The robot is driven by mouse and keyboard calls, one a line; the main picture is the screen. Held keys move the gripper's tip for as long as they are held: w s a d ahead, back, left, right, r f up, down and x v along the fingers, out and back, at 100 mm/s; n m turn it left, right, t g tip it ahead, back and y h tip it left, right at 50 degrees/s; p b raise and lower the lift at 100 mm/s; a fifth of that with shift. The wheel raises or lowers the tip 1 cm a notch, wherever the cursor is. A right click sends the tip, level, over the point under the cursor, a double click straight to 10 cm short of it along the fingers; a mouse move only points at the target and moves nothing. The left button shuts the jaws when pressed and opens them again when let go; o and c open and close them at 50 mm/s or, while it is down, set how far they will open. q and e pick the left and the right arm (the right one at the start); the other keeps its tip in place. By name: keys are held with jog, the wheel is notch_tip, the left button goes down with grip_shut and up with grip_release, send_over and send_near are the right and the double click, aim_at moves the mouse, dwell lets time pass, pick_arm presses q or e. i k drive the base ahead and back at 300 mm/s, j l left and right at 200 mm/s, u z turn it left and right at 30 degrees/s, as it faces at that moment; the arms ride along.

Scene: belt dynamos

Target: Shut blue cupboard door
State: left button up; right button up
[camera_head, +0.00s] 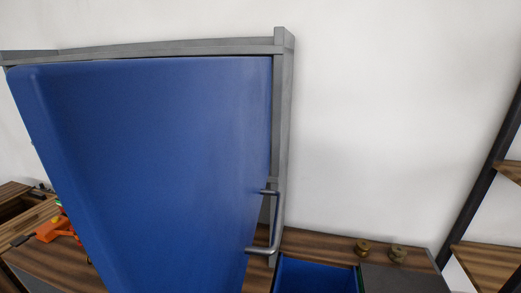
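The blue cupboard door (170,150) fills the left and middle of the head view. It stands upright in front of a grey cupboard frame (284,120), whose top bar and right post show. The door's right edge lies close to the right post, with a narrow dark gap between them. I cannot tell whether the door is fully shut. A grey bar handle (276,225) sticks out near the door's lower right edge. The door's lower edge is out of view. Neither of my grippers is in view.
Right of the door, a wooden surface (320,244) holds a blue tray (315,278), a dark grey panel (402,280) and two brass parts (363,247). Orange parts (55,230) lie at the left. A dark-framed wooden shelf (485,262) stands at the right.

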aim_at(158, 168)
jog(key=k+l+z, duration=0.2)
jog(key=k+l, duration=0.25)
jog(key=k+l+z, duration=0.25)
jog(key=k+l, duration=0.15)
jog(key=l, duration=0.15)
